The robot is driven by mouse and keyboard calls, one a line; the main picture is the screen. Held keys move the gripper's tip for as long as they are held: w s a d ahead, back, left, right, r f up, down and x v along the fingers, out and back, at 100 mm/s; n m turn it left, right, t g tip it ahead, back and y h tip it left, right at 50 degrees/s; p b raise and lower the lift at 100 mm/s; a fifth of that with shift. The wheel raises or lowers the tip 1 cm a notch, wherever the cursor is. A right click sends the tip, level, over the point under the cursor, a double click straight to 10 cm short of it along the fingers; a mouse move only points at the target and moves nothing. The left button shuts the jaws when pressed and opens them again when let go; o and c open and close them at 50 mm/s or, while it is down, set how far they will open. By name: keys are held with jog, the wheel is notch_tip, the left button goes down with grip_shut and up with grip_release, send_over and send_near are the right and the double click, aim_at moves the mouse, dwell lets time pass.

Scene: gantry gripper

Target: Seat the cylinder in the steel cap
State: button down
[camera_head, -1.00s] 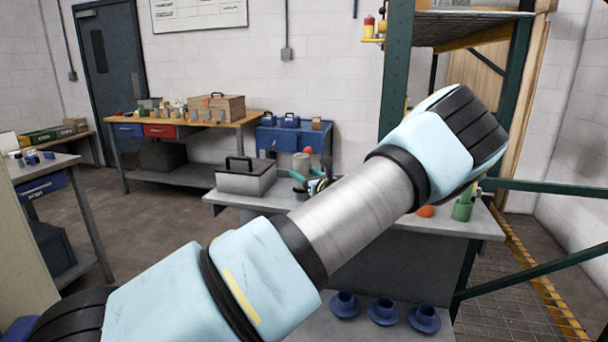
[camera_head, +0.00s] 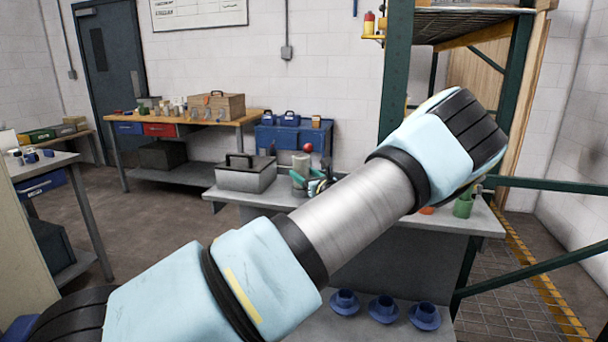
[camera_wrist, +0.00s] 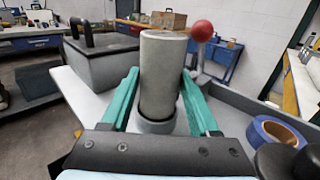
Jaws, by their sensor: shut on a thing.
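A grey cylinder (camera_wrist: 160,75) stands upright between the two green fingers of my gripper (camera_wrist: 158,88) in the wrist view. My gripper is shut on it. A grey steel cap (camera_wrist: 155,126) shows as a ring around the cylinder's lower end, just in front of the gripper's dark palm. I cannot tell how deep the cylinder sits in it. In the head view the cylinder (camera_head: 301,161) shows above the bench, with my gripper (camera_head: 310,183) partly hidden behind my arm.
A grey toolbox (camera_head: 245,176) stands left of the gripper on the grey bench (camera_head: 478,222). A red ball (camera_wrist: 202,31) rises close to the right of the cylinder. A blue tape roll (camera_wrist: 277,132) lies at the right. Several blue flanged cups (camera_head: 382,308) stand on a lower shelf.

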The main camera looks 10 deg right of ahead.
jog(key=shift+f+b, duration=0.4)
jog(key=shift+f, duration=0.25)
jog(key=shift+c, duration=1.8)
grip_release()
jog(key=o, duration=0.3)
jog(key=shift+f, duration=0.1)
jog(key=b+v, duration=0.3)
jog(key=v, duration=0.7)
jog(key=shift+s+d, duration=0.1)
jog(key=shift+s, duration=0.3)
